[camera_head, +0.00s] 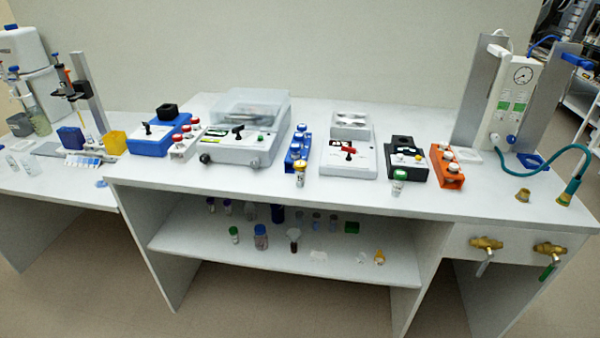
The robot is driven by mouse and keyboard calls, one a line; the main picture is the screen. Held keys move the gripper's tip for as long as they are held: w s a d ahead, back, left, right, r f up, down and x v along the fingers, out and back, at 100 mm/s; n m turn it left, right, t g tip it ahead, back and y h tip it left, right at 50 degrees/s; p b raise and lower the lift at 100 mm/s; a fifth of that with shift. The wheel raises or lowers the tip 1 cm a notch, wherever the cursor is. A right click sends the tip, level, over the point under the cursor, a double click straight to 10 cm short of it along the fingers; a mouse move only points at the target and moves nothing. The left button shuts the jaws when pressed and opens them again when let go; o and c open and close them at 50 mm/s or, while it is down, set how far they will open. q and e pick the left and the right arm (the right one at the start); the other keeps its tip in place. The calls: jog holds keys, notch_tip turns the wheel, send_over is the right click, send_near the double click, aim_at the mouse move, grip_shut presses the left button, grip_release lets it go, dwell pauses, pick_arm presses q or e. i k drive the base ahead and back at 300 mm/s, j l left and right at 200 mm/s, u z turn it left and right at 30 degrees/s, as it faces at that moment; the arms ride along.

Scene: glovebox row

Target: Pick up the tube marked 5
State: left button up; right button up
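No number can be read on any tube at this size, so I cannot tell which is marked 5. A tube with a white-and-orange cap (299,175) stands upright in front of the blue rack (292,160). A green-capped tube (398,183) stands near the bench's front edge, before the black device. The blue rack holds several capped tubes. A white rack (184,151) at left holds red-capped tubes. An orange rack (447,177) at right holds several tubes with white or orange caps. Neither of my grippers is in view.
Pipettes hang at left. A gauge panel, teal hose and brass valves are at right. The lower shelf (210,248) holds bottles.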

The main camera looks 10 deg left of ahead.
aim_at(300, 166)
jog(key=i+l+u, duration=0.1)
jog(key=l, duration=0.25)
jog(key=i+l+u, duration=0.1)
jog(key=i+l, duration=0.15)
jog(key=l, duration=0.15)
jog(key=i+l+u, duration=0.15)
jog(key=l, duration=0.2)
jog(key=i+l+u, duration=0.1)
jog(key=l, duration=0.3)
jog(key=i, duration=0.05)
